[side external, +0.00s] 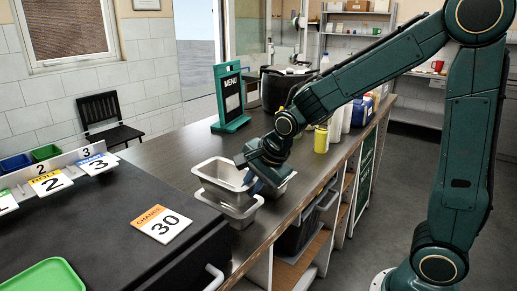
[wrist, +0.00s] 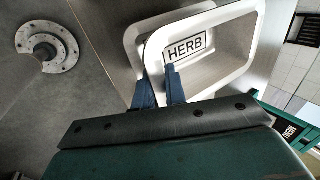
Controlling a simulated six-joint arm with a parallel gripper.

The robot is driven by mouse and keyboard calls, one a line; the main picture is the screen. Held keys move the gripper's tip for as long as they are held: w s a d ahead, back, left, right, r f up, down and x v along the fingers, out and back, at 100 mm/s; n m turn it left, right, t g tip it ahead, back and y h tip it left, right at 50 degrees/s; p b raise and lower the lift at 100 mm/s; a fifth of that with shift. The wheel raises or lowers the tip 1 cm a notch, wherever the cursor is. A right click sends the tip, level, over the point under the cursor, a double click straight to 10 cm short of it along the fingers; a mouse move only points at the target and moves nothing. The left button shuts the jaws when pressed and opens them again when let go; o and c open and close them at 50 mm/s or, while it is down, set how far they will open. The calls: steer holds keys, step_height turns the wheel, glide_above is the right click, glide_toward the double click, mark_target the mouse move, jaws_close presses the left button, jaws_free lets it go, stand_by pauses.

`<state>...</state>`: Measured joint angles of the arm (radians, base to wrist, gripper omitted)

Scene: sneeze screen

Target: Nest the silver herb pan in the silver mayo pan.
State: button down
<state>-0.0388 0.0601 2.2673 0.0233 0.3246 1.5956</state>
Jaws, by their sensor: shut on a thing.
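The silver herb pan (wrist: 215,55) shows its HERB label in the wrist view. My gripper (wrist: 160,92) is shut on its near rim, one blue finger on each side of the wall. In the side view the herb pan (side external: 218,171) is held above a second silver pan, roughly level. That lower pan (side external: 232,210), presumably the mayo pan, stands on the dark counter near its edge; its label does not show. In the wrist view a rim of the lower pan (wrist: 131,38) shows beyond the herb pan's left side. My gripper hides part of both pans, and any contact between them is unclear.
A green menu stand (side external: 230,97) stands behind on the counter (side external: 170,150). Yellow bottles (side external: 321,138) and other containers stand behind my gripper. A black surface with number cards and a CHANGE 30 card (side external: 162,223) lies at the left. The counter between is clear.

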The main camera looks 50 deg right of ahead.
mark_target(254, 209)
steer(key=shift+f, duration=1.65)
stand_by(3.4)
steer(key=c, duration=1.4)
jaws_free()
steer(key=shift+o, duration=0.2)
steer(key=shift+s+f, duration=0.1)
steer(key=shift+f, duration=0.05)
steer(key=shift+s+f, duration=0.1)
steer(key=v, duration=0.7)
